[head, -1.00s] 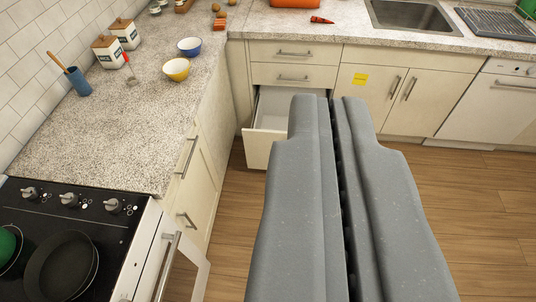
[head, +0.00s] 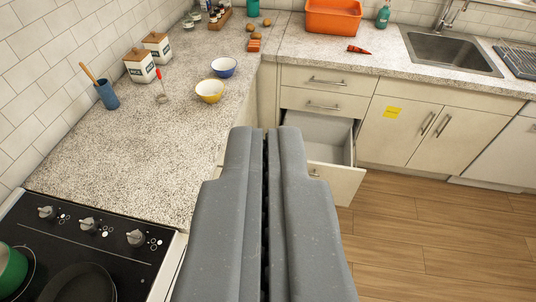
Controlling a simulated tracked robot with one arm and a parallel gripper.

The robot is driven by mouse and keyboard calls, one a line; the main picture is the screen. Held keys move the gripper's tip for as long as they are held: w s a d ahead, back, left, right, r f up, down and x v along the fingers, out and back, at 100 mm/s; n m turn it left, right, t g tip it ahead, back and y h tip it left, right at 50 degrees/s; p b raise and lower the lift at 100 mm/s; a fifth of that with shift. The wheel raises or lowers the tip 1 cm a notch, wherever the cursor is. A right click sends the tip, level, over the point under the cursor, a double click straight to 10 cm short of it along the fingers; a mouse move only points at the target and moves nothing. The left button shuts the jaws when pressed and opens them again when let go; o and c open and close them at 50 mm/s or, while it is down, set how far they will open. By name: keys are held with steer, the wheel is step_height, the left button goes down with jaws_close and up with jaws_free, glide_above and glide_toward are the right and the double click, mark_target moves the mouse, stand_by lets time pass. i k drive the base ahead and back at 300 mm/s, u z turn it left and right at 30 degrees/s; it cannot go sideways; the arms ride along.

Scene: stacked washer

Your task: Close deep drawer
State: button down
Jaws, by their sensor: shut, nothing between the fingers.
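The deep drawer (head: 338,182) is the lowest one in the corner cabinet, under two shut shallow drawers. It is pulled out, and its pale inside (head: 334,150) looks empty. I see no contact, and the drawer seems to be farther off.
A speckled counter (head: 120,150) runs along the left, with a yellow bowl (head: 210,91) and a blue bowl (head: 224,67) on it. A black stove (head: 75,250) is at the lower left. The wooden floor (head: 430,230) is clear at the right.

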mark_target(327, 138)
steer(key=u, duration=0.05)
steer(key=i, duration=1.25)
steer(key=z, duration=0.45)
